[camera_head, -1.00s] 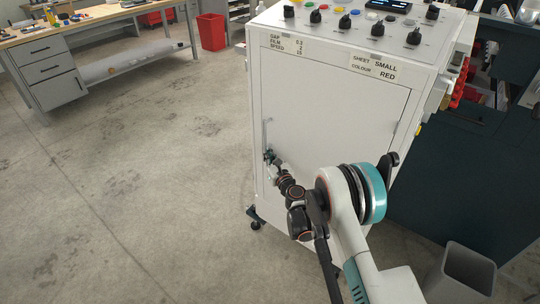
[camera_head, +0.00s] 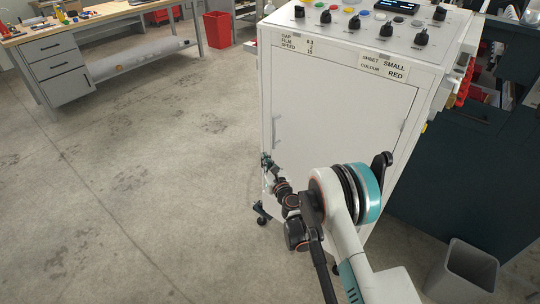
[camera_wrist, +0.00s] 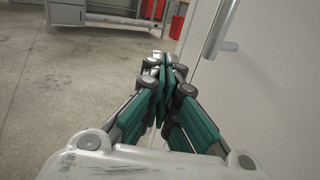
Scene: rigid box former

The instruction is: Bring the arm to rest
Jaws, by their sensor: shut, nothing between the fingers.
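My gripper (camera_head: 266,162) is at the lower left of the white cabinet's door (camera_head: 340,125), beside the vertical door handle (camera_head: 276,131). In the wrist view my gripper (camera_wrist: 164,62) has its green and grey fingers together with nothing between them. The handle (camera_wrist: 216,30) shows there to the right of the fingers, with a gap between. The door looks closed. My arm reaches forward from the lower right of the head view, bent, with its wrist in front of the cabinet's lower part.
The cabinet's top panel (camera_head: 370,22) carries knobs and a small display. A grey bin (camera_head: 466,272) stands at the lower right. A workbench (camera_head: 100,45) and a red bin (camera_head: 217,29) are at the back left. The floor (camera_head: 130,200) left of the cabinet is clear.

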